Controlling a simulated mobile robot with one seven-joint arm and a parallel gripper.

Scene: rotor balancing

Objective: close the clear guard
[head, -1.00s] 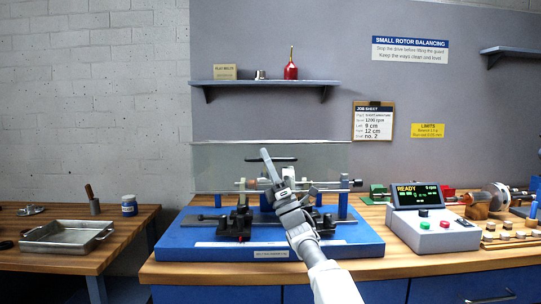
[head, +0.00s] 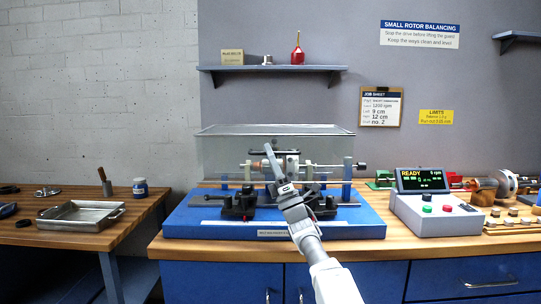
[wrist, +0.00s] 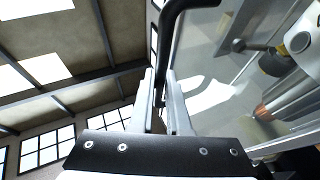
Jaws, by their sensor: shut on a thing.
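The clear guard (head: 215,155) stands over the rotor stand as a see-through box with a pale top rim. Its black bar handle (head: 289,152) crosses the front face and shows close up in the wrist view (wrist: 172,22). My gripper (head: 268,148) is at this handle, its fingers reaching up from below and shut on it. In the wrist view the fingers (wrist: 161,85) stand on either side of the dark handle. The rotor (head: 290,166) is seen through and below the guard. Whether the guard's lower edge rests on anything is hard to tell.
The blue base (head: 205,222) of the stand sits on the wooden bench. A control box (head: 430,215) reading READY stands to the right, with small parts beyond it. A shelf (head: 225,69) hangs above the guard. A metal tray (head: 80,217) is on the left table.

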